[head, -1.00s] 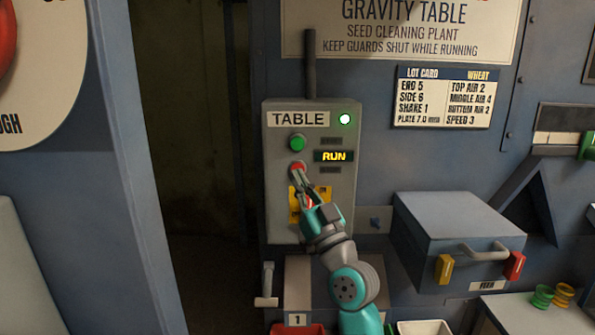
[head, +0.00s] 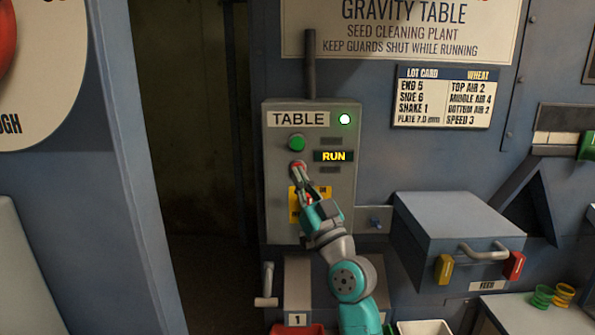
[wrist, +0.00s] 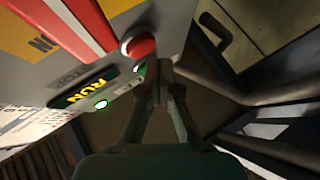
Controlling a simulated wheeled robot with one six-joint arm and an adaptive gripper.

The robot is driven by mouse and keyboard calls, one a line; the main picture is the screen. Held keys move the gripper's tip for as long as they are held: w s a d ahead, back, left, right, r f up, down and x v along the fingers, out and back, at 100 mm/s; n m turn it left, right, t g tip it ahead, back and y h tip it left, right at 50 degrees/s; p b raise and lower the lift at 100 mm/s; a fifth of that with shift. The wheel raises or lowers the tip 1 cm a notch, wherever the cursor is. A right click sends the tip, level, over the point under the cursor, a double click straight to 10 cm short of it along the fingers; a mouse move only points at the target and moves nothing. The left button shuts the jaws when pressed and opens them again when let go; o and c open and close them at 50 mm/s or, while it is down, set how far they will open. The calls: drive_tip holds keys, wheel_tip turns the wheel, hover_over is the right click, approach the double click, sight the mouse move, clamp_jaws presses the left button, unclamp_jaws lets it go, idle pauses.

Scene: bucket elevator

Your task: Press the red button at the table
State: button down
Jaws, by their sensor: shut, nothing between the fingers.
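The red button (head: 297,165) is on the grey TABLE control box (head: 345,210), below the green button (head: 297,143). My gripper (head: 298,172) is shut and empty, with its fingertips at the red button and partly covering it. In the wrist view the red button (wrist: 139,47) stands out from the panel, and the shut fingertips (wrist: 162,72) are close beside its edge. I cannot tell whether they touch it. The RUN display (head: 333,156) is lit yellow, and the lamp (head: 345,119) beside the TABLE label glows green-white.
A yellow label (head: 296,205) is partly behind my gripper. A blue-grey feed box (head: 455,225) with a handle juts out at right. A dark open doorway (head: 200,150) is at left. A lever (head: 267,285) stands below the box.

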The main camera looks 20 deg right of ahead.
drive_tip(key=shift+w, duration=0.1)
idle(0.7)
drive_tip(key=shift+w+d, duration=0.15)
drive_tip(key=shift+w, duration=0.15)
drive_tip(key=shift+w+d, duration=0.15)
drive_tip(key=shift+w, duration=0.35)
idle(0.8)
drive_tip(key=shift+s, duration=0.2)
drive_tip(key=shift+s+a, duration=0.3)
drive_tip(key=shift+s, duration=0.4)
drive_tip(key=s, duration=0.1)
drive_tip(key=s+a, duration=0.1)
drive_tip(key=s, duration=0.2)
drive_tip(key=shift+s+a, duration=0.25)
drive_tip(key=shift+s, duration=0.1)
idle(0.9)
